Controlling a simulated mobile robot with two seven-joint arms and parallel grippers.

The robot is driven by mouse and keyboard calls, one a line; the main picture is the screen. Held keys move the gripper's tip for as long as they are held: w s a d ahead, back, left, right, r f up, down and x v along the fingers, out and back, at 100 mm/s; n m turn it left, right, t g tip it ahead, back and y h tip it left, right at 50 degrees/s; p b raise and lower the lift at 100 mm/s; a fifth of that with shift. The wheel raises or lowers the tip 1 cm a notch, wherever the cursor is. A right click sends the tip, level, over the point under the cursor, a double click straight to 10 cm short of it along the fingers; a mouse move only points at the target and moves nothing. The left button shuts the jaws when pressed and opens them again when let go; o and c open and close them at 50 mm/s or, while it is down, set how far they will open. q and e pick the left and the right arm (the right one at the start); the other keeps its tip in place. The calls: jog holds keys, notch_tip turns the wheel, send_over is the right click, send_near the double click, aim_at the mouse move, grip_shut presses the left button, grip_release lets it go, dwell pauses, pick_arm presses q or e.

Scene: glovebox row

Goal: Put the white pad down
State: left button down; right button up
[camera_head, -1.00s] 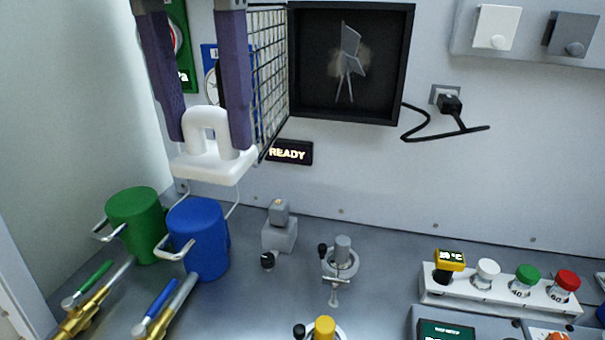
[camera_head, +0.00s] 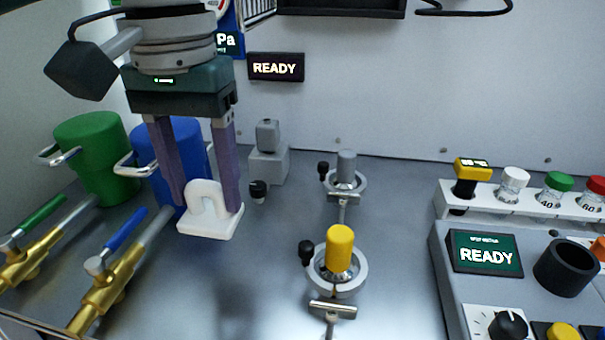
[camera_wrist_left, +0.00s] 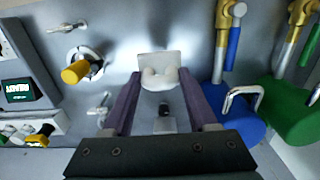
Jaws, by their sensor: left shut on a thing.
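The white pad (camera_head: 208,224) is a flat white block with an arched handle on top. My left gripper (camera_head: 205,200) points down with its two purple fingers on either side of the handle, shut on it. The pad is level, in front of the blue canister. In the left wrist view the pad (camera_wrist_left: 158,72) shows between the fingertips of the left gripper (camera_wrist_left: 158,80). A dark shadow lies on the bench nearby; I cannot tell clearly whether the pad touches the bench. My right gripper is not in view.
A green canister (camera_head: 95,160) and a blue canister (camera_head: 178,135) stand at the left, with brass valves (camera_head: 105,295) in front. A yellow-topped clamp fitting (camera_head: 339,250) stands right of the pad. A grey console (camera_head: 450,285) is at the right. Bare bench (camera_head: 250,255) lies between.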

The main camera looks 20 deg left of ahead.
aim_at(203, 181)
pick_arm(q)
notch_tip(203, 181, down, 8)
jog(key=shift+f+b, duration=0.1)
jog(key=shift+b, duration=0.45)
jog(key=shift+c, duration=0.9)
grip_release()
jog(key=shift+f, duration=0.1)
notch_tip(203, 181, up, 12)
jog(key=shift+r+p, duration=0.15)
jog(key=shift+p, duration=0.75)
